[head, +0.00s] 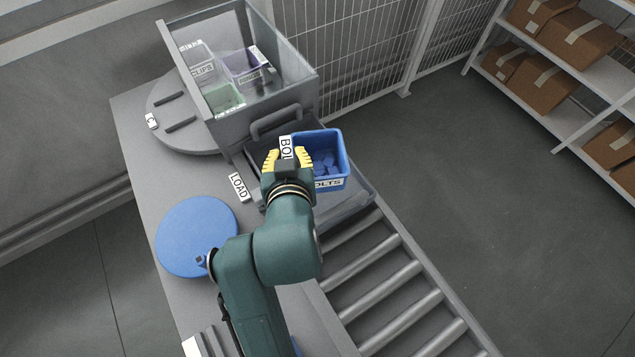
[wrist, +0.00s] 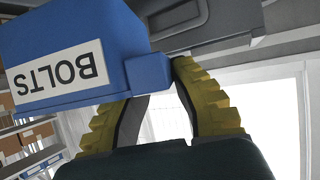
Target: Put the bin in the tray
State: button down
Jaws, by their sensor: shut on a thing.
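The blue bin (head: 335,148) labelled BOLTS holds blue pieces and looks upright in the head view. In the wrist view the bin (wrist: 75,45) fills the upper left, with its label upside down. My gripper (head: 288,157), with yellow fingers, is shut on the small tab at the bin's side; the gripper (wrist: 165,75) also shows in the wrist view. The grey tray (head: 347,212) lies below the bin at the head of the roller conveyor. The bin is over the tray's area; I cannot tell whether it touches the tray floor. My arm hides part of the tray.
A glass-walled lift case (head: 262,85) with CLIPS, purple and green bins stands behind the tray. A grey turntable (head: 170,122), a LOAD sign (head: 238,187) and a blue disc (head: 190,240) are on the left. The rollers (head: 385,290) in front are bare.

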jog(key=f, duration=0.3)
jog(key=w+f+b, duration=0.1)
jog(key=f, duration=0.2)
jog(key=f+b, duration=0.1)
jog(key=f, duration=0.3)
jog(key=shift+w+a, duration=0.2)
jog(key=shift+a, duration=0.15)
jog(key=c, duration=1)
grip_release()
jog(key=shift+f, duration=0.1)
jog(key=shift+c, duration=0.2)
